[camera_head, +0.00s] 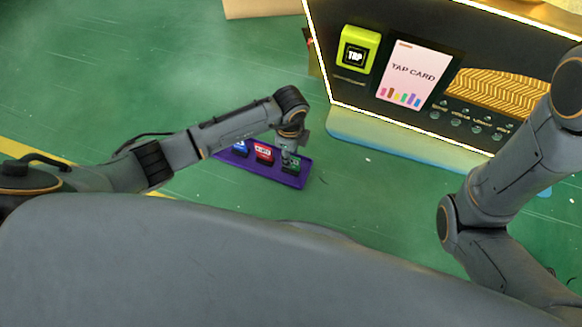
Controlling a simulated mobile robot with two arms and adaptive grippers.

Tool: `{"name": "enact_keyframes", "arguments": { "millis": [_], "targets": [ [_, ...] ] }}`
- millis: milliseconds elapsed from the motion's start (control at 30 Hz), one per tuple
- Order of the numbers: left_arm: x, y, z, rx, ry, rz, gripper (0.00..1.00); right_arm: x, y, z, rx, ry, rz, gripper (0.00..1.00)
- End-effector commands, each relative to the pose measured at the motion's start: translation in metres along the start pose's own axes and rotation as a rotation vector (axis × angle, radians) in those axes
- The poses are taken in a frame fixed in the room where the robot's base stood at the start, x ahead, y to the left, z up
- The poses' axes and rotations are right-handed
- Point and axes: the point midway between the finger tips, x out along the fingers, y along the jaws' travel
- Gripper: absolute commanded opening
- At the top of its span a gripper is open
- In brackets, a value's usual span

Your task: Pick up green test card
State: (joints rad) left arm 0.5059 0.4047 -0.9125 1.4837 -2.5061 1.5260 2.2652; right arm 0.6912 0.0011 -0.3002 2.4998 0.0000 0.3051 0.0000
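A purple tray (303,178) lies on the green floor near the middle of the head view. It holds a blue card (240,149), a red card (263,153) and, at its right end, a dark green card (291,166). My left gripper (288,154) points down right over the green card, and its tips overlap the card's upper part. It is too small and partly covered to tell whether the fingers are open, or touch the card. My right arm comes in at the right, but its gripper is out of view.
A vending machine stands at the upper right, with a yellow-green TAP reader (358,49), a TAP CARD poster (415,73) and a row of buttons (470,122). Its pale base (400,142) lies close right of the tray. Green floor (150,70) is clear at the upper left.

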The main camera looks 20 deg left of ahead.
Motion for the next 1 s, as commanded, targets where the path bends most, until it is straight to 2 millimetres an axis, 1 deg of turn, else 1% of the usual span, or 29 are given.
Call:
{"name": "enact_keyframes", "arguments": {
  "millis": [167, 267, 500, 600, 867, 900, 967, 1000],
  "targets": [
    [0.007, 0.000, -0.001, 0.001, 0.001, 0.000, 0.34, -0.003, -0.001, -0.003, -0.001, 0.006, -0.002, 0.00],
    [0.016, 0.000, -0.001, 0.001, 0.001, 0.000, 0.34, -0.012, -0.003, -0.006, -0.001, 0.005, -0.002, 0.00],
    [0.045, 0.001, -0.004, 0.001, 0.002, -0.001, 0.34, -0.042, -0.009, -0.017, -0.001, 0.005, -0.002, 0.00],
    [0.054, 0.001, -0.004, 0.001, 0.002, 0.000, 0.34, -0.049, -0.011, -0.019, -0.001, 0.005, -0.002, 0.00],
    [0.054, 0.001, -0.004, 0.001, 0.002, 0.000, 0.34, -0.048, -0.011, -0.019, 0.000, 0.005, -0.002, 0.00],
    [0.054, 0.001, -0.004, 0.001, 0.002, 0.000, 0.32, -0.048, -0.011, -0.019, 0.000, 0.005, -0.002, 0.00],
    [0.054, 0.001, -0.004, 0.001, 0.002, 0.000, 0.20, -0.048, -0.011, -0.019, 0.000, 0.005, -0.002, 0.00],
    [0.054, 0.001, -0.004, 0.001, 0.002, 0.000, 0.12, -0.048, -0.011, -0.019, 0.000, 0.005, -0.002, 0.00]
  ]
}}
